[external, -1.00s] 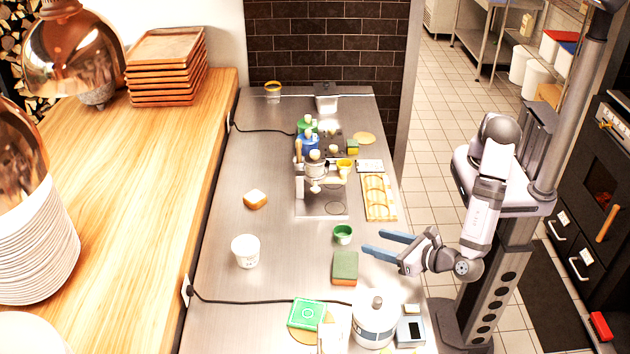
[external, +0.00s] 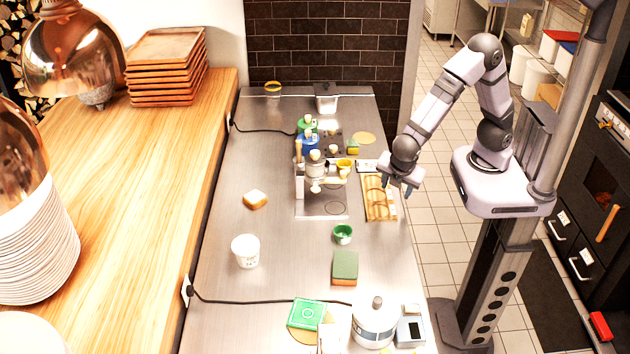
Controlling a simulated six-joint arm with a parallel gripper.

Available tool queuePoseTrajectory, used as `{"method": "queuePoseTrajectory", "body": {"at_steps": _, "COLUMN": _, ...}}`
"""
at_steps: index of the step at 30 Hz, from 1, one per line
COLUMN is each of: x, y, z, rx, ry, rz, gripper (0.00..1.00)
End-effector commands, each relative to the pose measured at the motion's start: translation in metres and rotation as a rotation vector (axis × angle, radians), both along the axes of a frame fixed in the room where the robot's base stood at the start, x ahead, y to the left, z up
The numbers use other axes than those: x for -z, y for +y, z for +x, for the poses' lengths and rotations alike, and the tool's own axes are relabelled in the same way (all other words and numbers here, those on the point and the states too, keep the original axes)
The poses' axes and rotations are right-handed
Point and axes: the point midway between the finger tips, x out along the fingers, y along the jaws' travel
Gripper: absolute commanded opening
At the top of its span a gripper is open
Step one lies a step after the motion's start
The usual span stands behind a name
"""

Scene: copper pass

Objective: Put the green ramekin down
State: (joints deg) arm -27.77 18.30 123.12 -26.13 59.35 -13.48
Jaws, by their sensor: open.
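The green ramekin (external: 343,234) stands upright on the steel counter (external: 225,211), between the coffee machine and the sponge. My gripper (external: 398,196) is open and points down near the right edge of the counter, by the wooden tray. It is to the right of and beyond the ramekin, apart from it. Nothing shows between its blue fingers, which look small and partly foreshortened here.
A wooden tray with round hollows (external: 379,204) lies beside the gripper. The coffee machine (external: 316,172) stands left of it. A green and orange sponge (external: 345,267), a white tub (external: 246,251), bread (external: 255,200) and a white kettle (external: 374,322) are also on the counter.

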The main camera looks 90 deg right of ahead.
Motion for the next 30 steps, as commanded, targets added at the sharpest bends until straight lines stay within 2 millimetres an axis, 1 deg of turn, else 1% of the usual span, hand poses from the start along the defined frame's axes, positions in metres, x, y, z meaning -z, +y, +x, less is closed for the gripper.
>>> {"method": "queuePoseTrajectory", "body": {"at_steps": 1, "x": -0.003, "y": -0.014, "z": -0.014, "rx": 0.157, "ry": -0.04, "rz": 0.072, "gripper": 0.49}}
{"method": "queuePoseTrajectory", "body": {"at_steps": 3, "x": -0.004, "y": -0.024, "z": -0.029, "rx": 0.35, "ry": -0.094, "rz": 0.159, "gripper": 0.49}}
{"method": "queuePoseTrajectory", "body": {"at_steps": 6, "x": -0.006, "y": -0.033, "z": -0.046, "rx": 0.595, "ry": -0.172, "rz": 0.257, "gripper": 0.49}}
{"method": "queuePoseTrajectory", "body": {"at_steps": 9, "x": -0.007, "y": -0.038, "z": -0.055, "rx": 0.787, "ry": -0.24, "rz": 0.327, "gripper": 0.49}}
{"method": "queuePoseTrajectory", "body": {"at_steps": 12, "x": -0.008, "y": -0.041, "z": -0.061, "rx": 0.916, "ry": -0.288, "rz": 0.371, "gripper": 0.49}}
{"method": "queuePoseTrajectory", "body": {"at_steps": 15, "x": -0.008, "y": -0.042, "z": -0.063, "rx": 0.987, "ry": -0.315, "rz": 0.394, "gripper": 0.49}}
{"method": "queuePoseTrajectory", "body": {"at_steps": 18, "x": -0.008, "y": -0.043, "z": -0.064, "rx": 1.013, "ry": -0.327, "rz": 0.403, "gripper": 0.49}}
{"method": "queuePoseTrajectory", "body": {"at_steps": 30, "x": -0.006, "y": -0.043, "z": -0.065, "rx": 1.013, "ry": -0.321, "rz": 0.401, "gripper": 0.49}}
